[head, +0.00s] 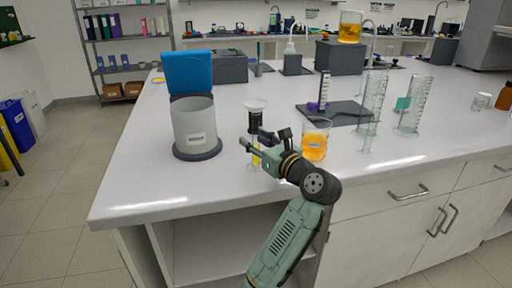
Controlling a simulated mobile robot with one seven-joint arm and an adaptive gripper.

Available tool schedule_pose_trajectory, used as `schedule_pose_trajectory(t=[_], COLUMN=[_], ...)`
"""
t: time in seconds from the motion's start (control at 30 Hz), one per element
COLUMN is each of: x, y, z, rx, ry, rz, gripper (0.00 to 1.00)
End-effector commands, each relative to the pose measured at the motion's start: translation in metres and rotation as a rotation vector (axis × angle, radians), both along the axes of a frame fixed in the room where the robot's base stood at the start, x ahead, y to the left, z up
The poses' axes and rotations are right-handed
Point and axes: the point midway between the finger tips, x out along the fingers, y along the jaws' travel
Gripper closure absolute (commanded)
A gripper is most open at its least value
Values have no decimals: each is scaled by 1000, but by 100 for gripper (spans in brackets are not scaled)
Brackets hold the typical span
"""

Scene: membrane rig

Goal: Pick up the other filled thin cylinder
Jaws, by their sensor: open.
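A thin upright cylinder (255,121) with a pale funnel-like top stands near the front of the bench. Its upper part looks dark, and yellow shows lower down, partly hidden by my gripper. My gripper (262,143) is open beside this cylinder; I cannot tell whether it touches. Another thin cylinder (324,90), pale with dark marks, stands on a dark mat (345,116). A small clear thin cylinder (367,137) stands right of the beaker and looks empty. Two larger clear graduated cylinders (375,92) (414,102) stand behind it.
A beaker of orange liquid (315,142) stands close right of my gripper. Another orange-filled beaker (350,28) sits on a dark box (340,58). The bench's front left is clear.

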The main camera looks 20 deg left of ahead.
Motion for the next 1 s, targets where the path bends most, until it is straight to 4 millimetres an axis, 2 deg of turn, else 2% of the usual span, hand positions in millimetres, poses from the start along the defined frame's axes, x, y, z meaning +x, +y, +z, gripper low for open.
schedule_pose_trajectory(t=[0.17, 0.77, 1.0], x=[0, 0, 0], y=[0, 0, 0], z=[0, 0, 0], rx=[0, 0, 0], ry=[0, 0, 0], rz=[0, 0, 0], gripper=[60, 99, 100])
